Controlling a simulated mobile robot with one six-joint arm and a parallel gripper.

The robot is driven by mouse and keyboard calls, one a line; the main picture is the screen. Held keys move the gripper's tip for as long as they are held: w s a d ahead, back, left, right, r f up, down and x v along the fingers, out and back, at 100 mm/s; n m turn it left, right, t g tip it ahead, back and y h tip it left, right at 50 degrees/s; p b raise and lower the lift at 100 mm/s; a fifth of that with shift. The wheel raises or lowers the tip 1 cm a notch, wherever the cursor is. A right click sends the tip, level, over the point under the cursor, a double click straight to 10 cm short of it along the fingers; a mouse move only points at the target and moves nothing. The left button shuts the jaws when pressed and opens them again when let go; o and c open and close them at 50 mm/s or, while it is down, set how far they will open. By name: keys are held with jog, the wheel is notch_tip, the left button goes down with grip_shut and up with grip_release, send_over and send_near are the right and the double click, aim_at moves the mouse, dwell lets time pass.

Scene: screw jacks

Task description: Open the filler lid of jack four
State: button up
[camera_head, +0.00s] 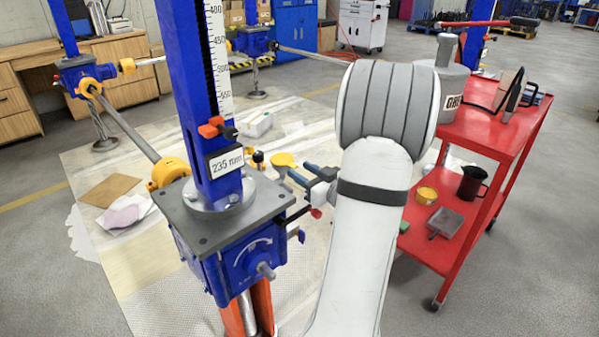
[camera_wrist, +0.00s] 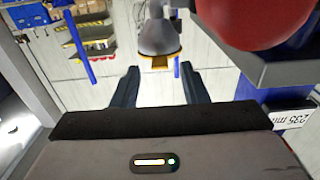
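The nearest jack has a blue column, a grey top plate (camera_head: 220,213) and a blue housing (camera_head: 240,262); I see no number four on it. Beside its column is a round yellow lid (camera_head: 284,159). My gripper (camera_head: 293,169) is just right of and below this lid. In the wrist view my gripper (camera_wrist: 160,69) is open, with its two dark fingers apart. Between and beyond the fingertips is a grey funnel-shaped part (camera_wrist: 159,37) with a yellow piece (camera_wrist: 160,61) at its rim. I see no contact; whether the lid is shut is unclear.
A red knob-like thing (camera_wrist: 255,18) fills the wrist view's top right, close to the gripper. A 235 mm label (camera_head: 226,162) and red pointer (camera_head: 211,127) are on the column. A red cart (camera_head: 485,138) stands right of my arm. Another blue jack (camera_head: 85,73) stands behind left.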

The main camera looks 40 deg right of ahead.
aim_at(285, 161)
jog(key=shift+w, duration=1.15)
grip_shut()
